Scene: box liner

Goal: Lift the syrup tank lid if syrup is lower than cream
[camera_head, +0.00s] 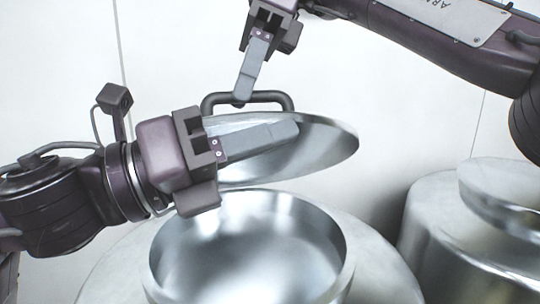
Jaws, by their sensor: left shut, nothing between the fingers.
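A round metal lid (325,150) with a dark handle (283,97) hangs tilted above an open metal tank (340,270). No label shows whether this tank holds syrup or cream. The tank's inside looks like bare shiny metal, and I cannot make out a liquid level. My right gripper (242,97), coming from the upper right, has its fingertips at the handle bar and appears shut on it. My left gripper (290,130), coming from the left, is shut and empty, overlapping the front of the lid. It hides the lid's left part; contact with the lid is unclear.
A second metal tank (430,235) stands at the right with its lid (505,185) on top, cut off by the picture edge. A plain white wall (180,60) is behind. There is little room between the two tanks.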

